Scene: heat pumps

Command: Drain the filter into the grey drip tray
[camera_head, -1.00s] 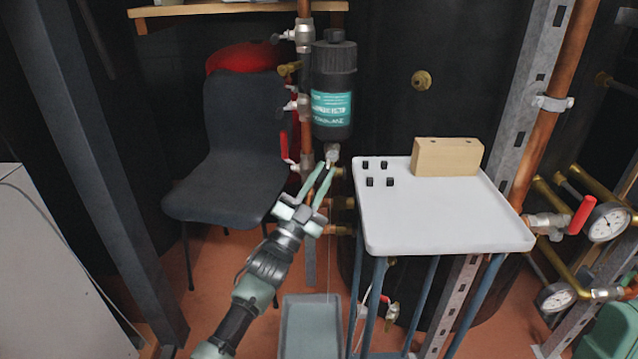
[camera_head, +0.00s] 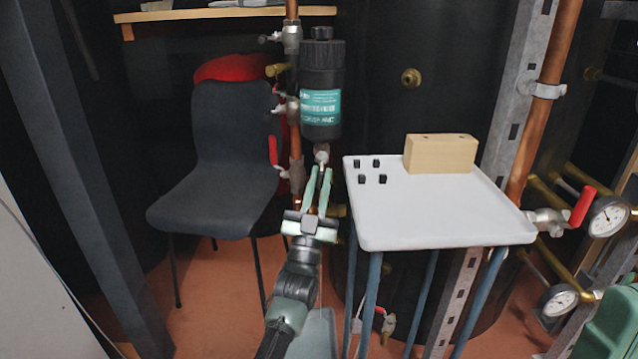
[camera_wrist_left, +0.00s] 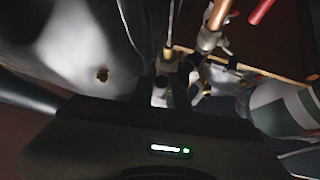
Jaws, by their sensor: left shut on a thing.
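The filter (camera_head: 321,75) is a black canister with a teal label, upright on the copper pipework. A small metal drain valve (camera_head: 321,153) hangs under it. My left gripper (camera_head: 320,170) is right below the filter, its green fingers shut on the drain valve. In the left wrist view the fingers (camera_wrist_left: 168,85) close around a small metal part, dim and blurred. The grey drip tray (camera_head: 322,335) is on the floor below, partly hidden by my left arm. A thin pale line runs down from the valve area toward the tray.
A white-topped table (camera_head: 440,215) stands close on the right, with a wooden block (camera_head: 440,154) and several small black pieces. A dark chair (camera_head: 225,150) is on the left. Pipes with gauges (camera_head: 607,221) and a red-handled valve (camera_head: 582,206) are at far right.

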